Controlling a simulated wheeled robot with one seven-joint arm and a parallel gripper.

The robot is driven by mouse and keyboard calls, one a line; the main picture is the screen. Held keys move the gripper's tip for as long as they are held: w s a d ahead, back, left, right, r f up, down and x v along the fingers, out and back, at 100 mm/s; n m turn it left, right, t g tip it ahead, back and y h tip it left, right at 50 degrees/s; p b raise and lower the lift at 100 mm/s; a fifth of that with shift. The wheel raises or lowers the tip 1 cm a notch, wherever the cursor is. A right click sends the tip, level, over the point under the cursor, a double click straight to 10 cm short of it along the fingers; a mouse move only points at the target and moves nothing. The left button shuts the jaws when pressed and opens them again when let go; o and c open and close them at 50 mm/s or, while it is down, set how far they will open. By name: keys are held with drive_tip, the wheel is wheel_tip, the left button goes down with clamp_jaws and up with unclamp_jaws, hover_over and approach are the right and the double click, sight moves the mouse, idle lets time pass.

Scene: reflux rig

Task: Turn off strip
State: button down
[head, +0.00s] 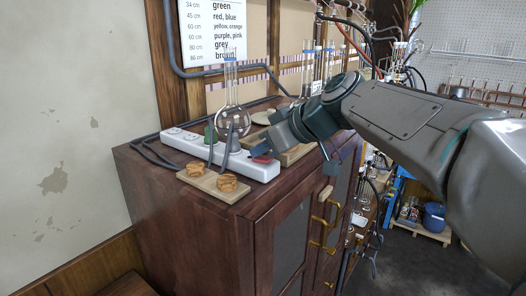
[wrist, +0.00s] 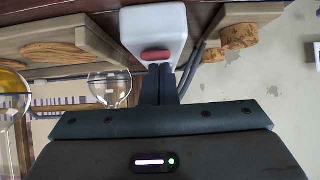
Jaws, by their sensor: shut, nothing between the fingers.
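The white power strip (head: 185,143) lies along the cabinet top, with its near end toward my gripper. Its red switch (head: 262,158) is at that near end. The wrist view shows the strip's end (wrist: 155,22) and the red switch (wrist: 156,55) just beyond my fingertips. My gripper (head: 270,151) is shut and empty, with its fingertips (wrist: 160,72) close to the switch. I cannot tell whether they touch it, or which way the switch is tilted.
Dark plugs and cables rise from the strip. A wooden board (head: 211,187) with cork rings (head: 228,182) lies in front of it. A round glass flask (head: 232,120) stands behind the strip, with more glassware to the right. A printed chart (head: 215,35) hangs on the wall.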

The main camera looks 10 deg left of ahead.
drive_tip(key=shift+d, duration=0.1)
drive_tip(key=shift+s+d+f+b, duration=0.25)
drive_tip(key=shift+d+b, duration=0.2)
drive_tip(key=shift+b, duration=0.25)
drive_tip(key=shift+s+d, duration=0.1)
drive_tip(key=shift+d, duration=0.15)
drive_tip(key=r, duration=0.1)
drive_tip(key=r+p, duration=0.1)
drive_tip(key=r, duration=0.1)
drive_tip(key=d+r+p, duration=0.1)
drive_tip(key=r, duration=0.1)
drive_tip(key=shift+s+r, duration=0.15)
drive_tip(key=b+v, duration=0.2)
drive_tip(key=v, duration=0.7)
drive_tip(key=shift+s, duration=0.25)
drive_tip(key=shift+b, duration=0.55)
